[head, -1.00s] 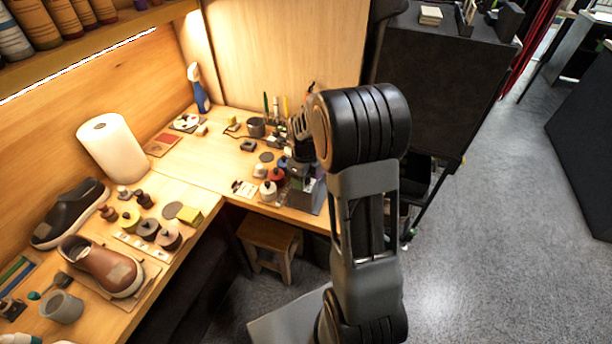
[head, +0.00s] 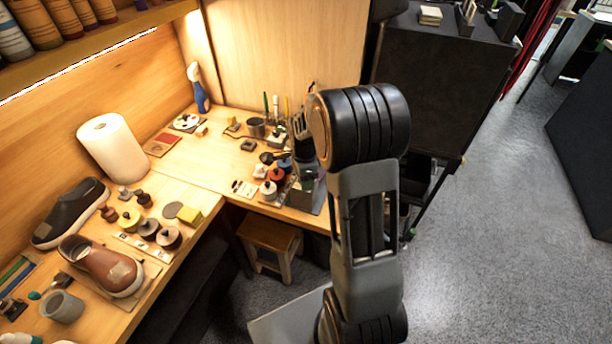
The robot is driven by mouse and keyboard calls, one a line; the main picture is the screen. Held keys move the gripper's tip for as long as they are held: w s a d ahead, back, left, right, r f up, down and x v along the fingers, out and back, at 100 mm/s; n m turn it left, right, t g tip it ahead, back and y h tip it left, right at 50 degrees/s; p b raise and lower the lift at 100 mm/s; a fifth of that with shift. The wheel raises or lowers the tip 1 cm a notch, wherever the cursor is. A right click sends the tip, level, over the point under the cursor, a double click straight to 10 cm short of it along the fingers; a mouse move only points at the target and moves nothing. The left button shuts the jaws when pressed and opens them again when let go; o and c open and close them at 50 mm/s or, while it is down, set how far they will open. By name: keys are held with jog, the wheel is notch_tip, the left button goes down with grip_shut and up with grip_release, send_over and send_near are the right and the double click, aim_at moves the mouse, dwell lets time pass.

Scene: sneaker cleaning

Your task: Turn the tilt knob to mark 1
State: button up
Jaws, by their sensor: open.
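Red and white round-lidded pots (head: 268,190) stand left of the device. Shoes (head: 102,266) lie on the left bench. A wooden stool (head: 268,240) is below.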

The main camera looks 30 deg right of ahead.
jog(key=n, duration=0.3)
jog(key=shift+n, duration=0.3)
jog(key=n, duration=0.4)
jog(key=shift+c, duration=0.4)
jog(key=c, duration=0.6)
jog(key=shift+m, duration=1.7)
jog(key=o, duration=0.7)
